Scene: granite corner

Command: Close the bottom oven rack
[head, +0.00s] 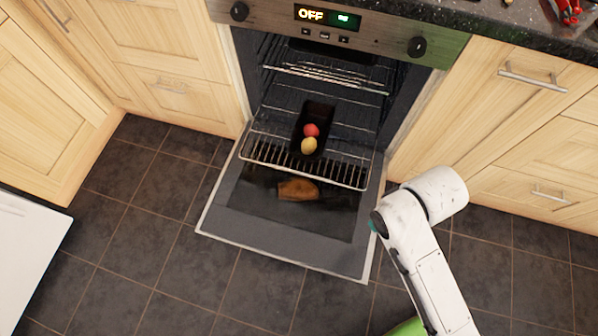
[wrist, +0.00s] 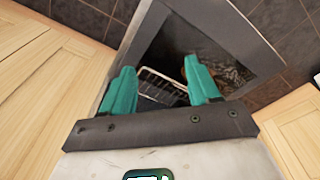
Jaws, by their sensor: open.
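The oven (head: 320,45) stands with its door (head: 270,245) folded down flat. The bottom oven rack (head: 350,181) is pulled out over the door's inner side, with its front bar clear of the oven cavity. A dark pan (head: 318,112) rests on the rack and holds a red round item (head: 311,130) and a yellow one (head: 309,146). In the wrist view, my gripper (wrist: 159,65) has two teal fingers spread apart with nothing between them. The rack (wrist: 160,83) shows beyond and between the fingers. In the head view my fingers are hidden behind my arm at the right of the door.
A brown piece (head: 298,189) shows at the door's glass in front of the rack; I cannot tell whether it lies there. An upper rack (head: 330,80) is inside the oven. Wooden cabinets (head: 155,45) flank it. The tiled floor (head: 150,240) left of the door is clear.

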